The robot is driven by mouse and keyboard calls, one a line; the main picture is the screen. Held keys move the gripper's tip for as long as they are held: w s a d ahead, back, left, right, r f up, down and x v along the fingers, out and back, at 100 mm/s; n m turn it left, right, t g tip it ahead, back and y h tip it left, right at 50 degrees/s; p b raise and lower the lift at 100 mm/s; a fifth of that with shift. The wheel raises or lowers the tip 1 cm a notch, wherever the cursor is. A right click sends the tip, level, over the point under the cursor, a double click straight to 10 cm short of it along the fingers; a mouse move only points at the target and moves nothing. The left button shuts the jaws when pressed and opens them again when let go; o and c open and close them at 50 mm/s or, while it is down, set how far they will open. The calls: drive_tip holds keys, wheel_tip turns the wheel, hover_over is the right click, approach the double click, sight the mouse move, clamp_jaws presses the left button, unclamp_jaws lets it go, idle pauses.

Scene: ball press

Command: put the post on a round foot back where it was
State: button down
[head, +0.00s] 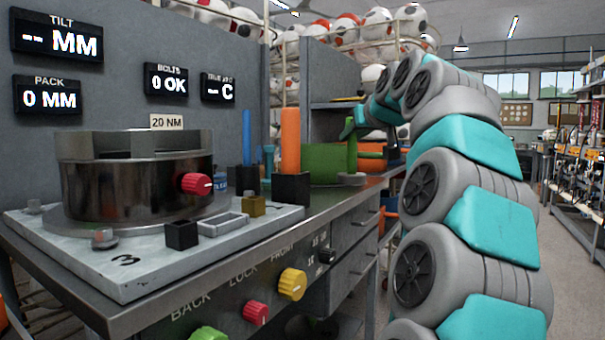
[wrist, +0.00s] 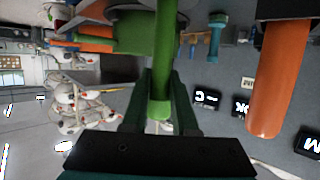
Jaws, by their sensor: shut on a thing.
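The post (head: 352,152) is a slim green upright rod on a grey round foot (head: 351,179). In the head view it stands upright at the bench's far right part, in front of a wide green drum (head: 322,163). My gripper (head: 350,130) reaches in from the right and is shut on the post's upper part. In the wrist view the green post (wrist: 166,45) runs between the two fingers of my gripper (wrist: 165,95). The foot looks at or very near the bench top; I cannot tell if it touches.
An orange post (head: 290,140) in a black block and a blue post (head: 246,138) stand left of the drum. A metal press (head: 138,185) on a white plate (head: 130,270) fills the bench's left. An orange bowl-like thing (head: 372,150) is behind the post. The aisle at right is clear.

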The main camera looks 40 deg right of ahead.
drive_tip(key=w+f, duration=0.2)
drive_tip(key=w, duration=0.5)
drive_tip(key=w+a+f, duration=0.1)
drive_tip(key=w+f, duration=0.1)
drive_tip(key=w, duration=0.4)
drive_tip(key=shift+w+f, duration=0.35)
drive_tip(key=shift+w, duration=0.05)
drive_tip(key=shift+a+f, duration=0.1)
drive_tip(key=shift+f, duration=0.15)
drive_tip(key=c, duration=0.7)
unclamp_jaws()
drive_tip(key=v, duration=1.2)
drive_tip(key=shift+r, duration=0.3)
